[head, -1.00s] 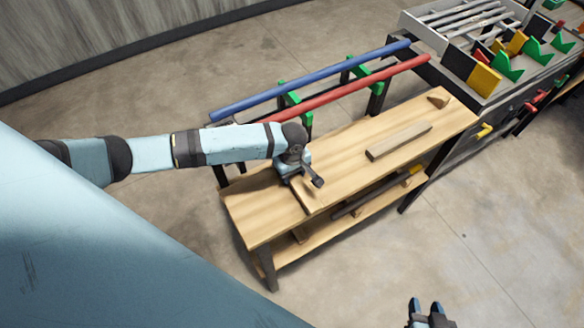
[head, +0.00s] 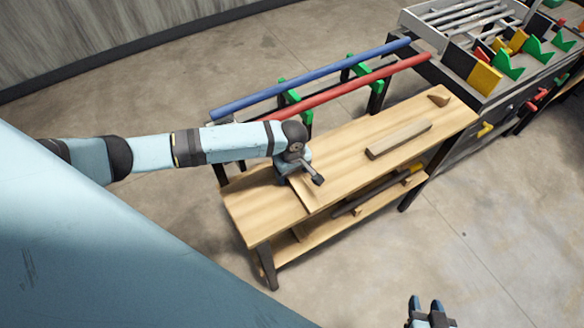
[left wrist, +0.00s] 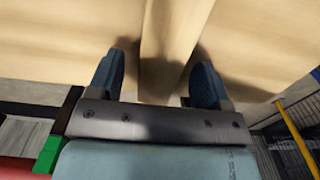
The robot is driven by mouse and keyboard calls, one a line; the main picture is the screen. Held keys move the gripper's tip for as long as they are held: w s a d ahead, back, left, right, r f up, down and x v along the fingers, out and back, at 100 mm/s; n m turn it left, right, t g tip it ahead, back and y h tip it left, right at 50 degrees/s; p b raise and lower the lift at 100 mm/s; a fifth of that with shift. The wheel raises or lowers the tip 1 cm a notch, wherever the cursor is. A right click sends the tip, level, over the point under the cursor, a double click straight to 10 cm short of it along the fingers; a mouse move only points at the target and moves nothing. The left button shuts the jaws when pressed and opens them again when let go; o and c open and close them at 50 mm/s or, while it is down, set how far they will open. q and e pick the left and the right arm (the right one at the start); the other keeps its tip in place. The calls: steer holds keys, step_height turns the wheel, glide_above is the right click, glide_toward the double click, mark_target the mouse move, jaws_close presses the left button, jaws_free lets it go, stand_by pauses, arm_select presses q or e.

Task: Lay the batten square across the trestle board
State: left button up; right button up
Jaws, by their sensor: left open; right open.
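The trestle board (head: 345,150) is a pale wooden top on dark legs. The batten (head: 304,196), a thin pale strip, lies across the board's width near its left end, partly hidden by my left gripper (head: 296,180). In the left wrist view, the batten (left wrist: 168,45) runs between the two open fingers of my left gripper (left wrist: 157,82), with a gap visible on each side. Whether it is exactly square to the board I cannot tell. My right gripper (head: 428,306) is open and empty over the floor at the bottom edge.
A grey-brown wooden block (head: 398,139) lies lengthwise on the board, with a small wedge-shaped piece (head: 439,98) at the far right end. Blue (head: 310,79) and red (head: 345,90) rails run behind. A dark tool (head: 365,196) lies on the lower shelf. A cluttered workbench (head: 462,66) stands at right.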

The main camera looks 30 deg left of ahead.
arm_select(q)
step_height(320, 180, up, 13)
stand_by(0.3)
stand_by(0.5)
steer(key=s+d+f+m+h, duration=0.1)
steer(key=d, duration=0.1)
steer(key=s+d+f+m+t+h, duration=0.1)
steer(key=d+f, duration=0.1)
steer(key=s+d+f+m+t+h+p, duration=0.1)
steer(key=d+m, duration=0.1)
steer(key=shift+s+d+f, duration=0.15)
steer(key=shift+d+f, duration=0.15)
steer(key=s+d+f+m+t, duration=0.1)
steer(key=s+d+f+m+t+h, duration=0.1)
steer(key=s+m, duration=0.1)
steer(key=shift+d+t+h, duration=0.3)
steer(key=shift+d, duration=0.1)
steer(key=s+a+f+m+t+p, duration=0.1)
steer(key=s+a+m+t, duration=0.1)
steer(key=s, duration=0.4)
steer(key=s+a+m+t+y, duration=0.1)
steer(key=s+a+m+t, duration=0.1)
steer(key=s+m+t, duration=0.2)
steer(key=shift+s+a+f+m+p, duration=0.25)
steer(key=shift+s+f+m+p, duration=0.15)
steer(key=shift+s+m, duration=0.55)
